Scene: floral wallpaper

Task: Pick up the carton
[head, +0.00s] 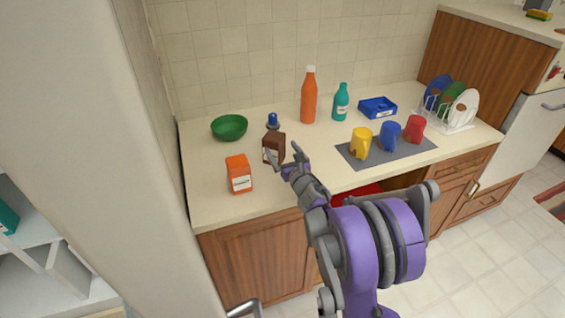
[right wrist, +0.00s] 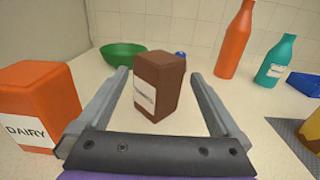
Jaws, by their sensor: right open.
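A brown carton (head: 274,146) with a white label stands upright on the counter. In the right wrist view the brown carton (right wrist: 159,84) stands between the two fingers, with a gap on each side. An orange carton (head: 239,173) stands to its left and nearer the counter's front edge; its label reads DAIRY in the right wrist view (right wrist: 42,105). My right gripper (head: 285,168) is open around the brown carton, and it also shows in the right wrist view (right wrist: 157,88). My left gripper is in neither view.
A green bowl (head: 229,128), a small blue item (head: 272,121), an orange bottle (head: 309,97) and a teal bottle (head: 341,103) stand behind. Mugs stand on a grey mat (head: 402,153) at right, near a blue box (head: 378,107) and a dish rack (head: 457,124).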

